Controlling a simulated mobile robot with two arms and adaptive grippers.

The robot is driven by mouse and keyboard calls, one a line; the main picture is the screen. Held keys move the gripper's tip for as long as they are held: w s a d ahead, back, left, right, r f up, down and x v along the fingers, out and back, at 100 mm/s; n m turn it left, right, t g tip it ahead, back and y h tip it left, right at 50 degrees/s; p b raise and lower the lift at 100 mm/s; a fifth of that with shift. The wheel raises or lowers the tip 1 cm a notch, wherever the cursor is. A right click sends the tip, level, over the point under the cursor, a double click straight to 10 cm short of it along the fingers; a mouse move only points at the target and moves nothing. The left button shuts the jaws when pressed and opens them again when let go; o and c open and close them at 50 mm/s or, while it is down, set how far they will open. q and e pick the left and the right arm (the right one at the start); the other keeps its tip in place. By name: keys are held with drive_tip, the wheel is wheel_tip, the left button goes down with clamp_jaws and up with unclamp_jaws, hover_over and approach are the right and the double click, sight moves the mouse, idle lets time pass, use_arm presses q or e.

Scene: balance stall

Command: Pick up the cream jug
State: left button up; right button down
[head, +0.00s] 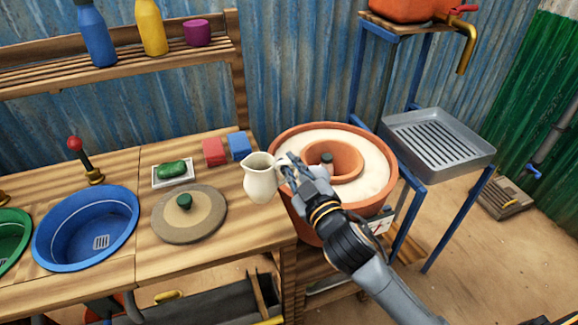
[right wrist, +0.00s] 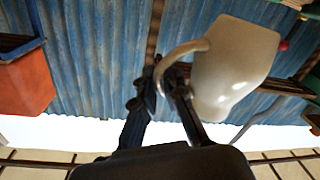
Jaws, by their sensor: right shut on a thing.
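The cream jug (head: 261,180) is a small pale pitcher, roughly upright in the head view, near the right end of the wooden counter. My right gripper (head: 289,170) is to the right of it and shut on its handle. In the right wrist view, the jug (right wrist: 236,62) shows large and clear, with its curved handle at the fingers of my right gripper (right wrist: 162,86). Only the corrugated wall and a shelf show behind it there, and no surface touches it. My left gripper is not in view.
A terracotta pot (head: 382,204) with a pale filling stands right beside the jug. On the counter (head: 240,226) are a round lid (head: 165,222), a soap dish (head: 158,184), red (head: 214,152) and blue (head: 239,146) blocks, and a blue basin (head: 62,258). A grey tray (head: 478,158) stands right.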

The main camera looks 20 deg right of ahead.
drive_tip(key=s+a+r, duration=0.1)
drive_tip(key=s+r, duration=0.3)
drive_tip(key=s, duration=0.5)
drive_tip(key=shift+a, duration=0.1)
idle(0.3)
idle(0.4)
